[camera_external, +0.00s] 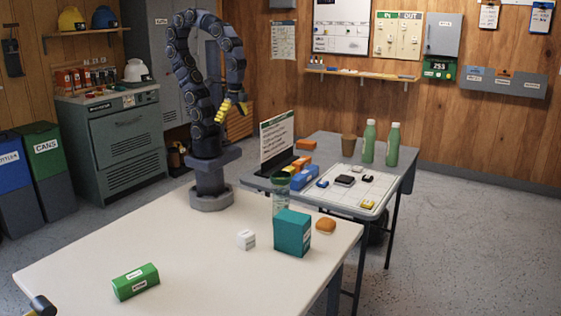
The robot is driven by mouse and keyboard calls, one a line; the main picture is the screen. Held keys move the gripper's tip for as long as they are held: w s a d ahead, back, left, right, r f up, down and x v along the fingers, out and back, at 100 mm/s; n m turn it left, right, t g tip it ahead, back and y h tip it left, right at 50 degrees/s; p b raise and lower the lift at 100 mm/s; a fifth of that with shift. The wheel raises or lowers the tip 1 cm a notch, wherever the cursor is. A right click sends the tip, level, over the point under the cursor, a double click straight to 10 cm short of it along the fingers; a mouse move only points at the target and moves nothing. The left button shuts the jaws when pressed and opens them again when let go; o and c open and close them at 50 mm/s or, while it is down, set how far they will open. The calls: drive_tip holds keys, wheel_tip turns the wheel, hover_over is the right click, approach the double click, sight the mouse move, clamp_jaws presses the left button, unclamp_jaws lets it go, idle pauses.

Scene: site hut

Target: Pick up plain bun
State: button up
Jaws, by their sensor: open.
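The plain bun (326,226) is a small, rounded, orange-brown thing. It lies on the white table near the right edge, just right of the teal box. My gripper (234,106) has yellow fingers and hangs high above the far part of the table, to the left of the bun and well apart from it. It is open, and I see nothing held in it. My arm curves up from its base on the table and bends over to the right.
A teal box (292,233) and a clear green-rimmed cup (279,200) stand beside the bun. Behind is a grey table with green bottles (369,142).

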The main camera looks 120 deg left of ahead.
drive_tip(key=shift+r, duration=0.1)
wheel_tip(320, 180, up, 5)
drive_tip(key=m+t+y, duration=0.2)
drive_tip(key=m+y, duration=0.2)
drive_tip(key=m, duration=1.4)
hover_over(326, 219)
drive_tip(key=d, duration=0.3)
drive_tip(key=shift+y, duration=0.3)
drive_tip(key=f, duration=1)
drive_tip(key=a+f, duration=0.1)
drive_tip(key=f, duration=1.9)
drive_tip(key=shift+s+a+f, duration=0.15)
drive_tip(key=shift+s+a, duration=0.1)
drive_tip(key=shift+s, duration=0.15)
drive_tip(key=shift+w+x, duration=0.15)
drive_tip(key=shift+x, duration=1.25)
drive_tip(key=shift+w+x, duration=0.15)
drive_tip(key=shift+x, duration=1.2)
drive_tip(key=c, duration=1.2)
